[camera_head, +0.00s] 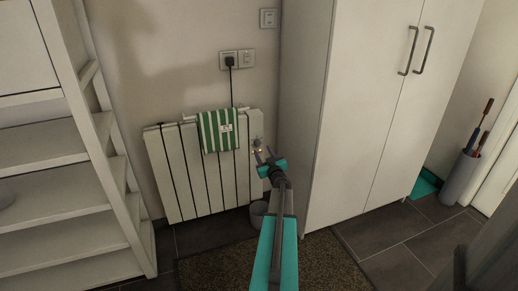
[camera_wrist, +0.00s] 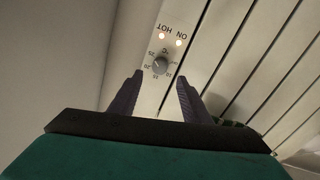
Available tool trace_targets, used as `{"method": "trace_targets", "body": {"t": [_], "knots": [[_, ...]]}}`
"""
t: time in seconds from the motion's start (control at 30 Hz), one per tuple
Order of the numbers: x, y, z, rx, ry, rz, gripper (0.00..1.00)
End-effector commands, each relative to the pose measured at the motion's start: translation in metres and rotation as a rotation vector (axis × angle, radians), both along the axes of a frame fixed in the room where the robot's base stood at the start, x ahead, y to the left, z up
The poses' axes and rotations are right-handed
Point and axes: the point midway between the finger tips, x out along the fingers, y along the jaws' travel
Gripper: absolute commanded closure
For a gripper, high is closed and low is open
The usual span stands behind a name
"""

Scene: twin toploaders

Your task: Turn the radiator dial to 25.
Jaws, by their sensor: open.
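The white radiator (camera_head: 185,175) stands against the wall between the shelf and the wardrobe. Its dial (camera_wrist: 160,66) is a small dark round knob with numbers around it, on a panel at the radiator's right end. Above the knob in the wrist view are two lit lamps (camera_wrist: 170,39) by the words ON and HOT. The pointer's exact reading is too small to tell. My gripper (camera_head: 265,157) is open and empty in front of the panel. In the wrist view its two fingers (camera_wrist: 157,88) lie either side of the dial's line, apart from the dial.
A green-striped towel (camera_head: 218,131) hangs over the radiator. A plug with a cord (camera_head: 230,62) is in the wall socket above. The white wardrobe (camera_head: 345,110) stands close on the right, shelves (camera_head: 60,180) on the left. A grey bin (camera_head: 258,214) sits below the dial end.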

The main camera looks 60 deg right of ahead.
Motion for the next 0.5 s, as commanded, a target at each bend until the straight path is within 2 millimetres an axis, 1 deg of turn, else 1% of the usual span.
{"method": "trace_targets", "body": {"t": [0.03, 0.1, 0.5], "knots": [[0.006, -0.005, -0.001, 0.0, -0.001, 0.001, 0.56], [0.011, -0.009, -0.002, -0.001, 0.0, 0.001, 0.56], [0.039, -0.034, -0.001, 0.0, 0.0, 0.001, 0.56]]}}
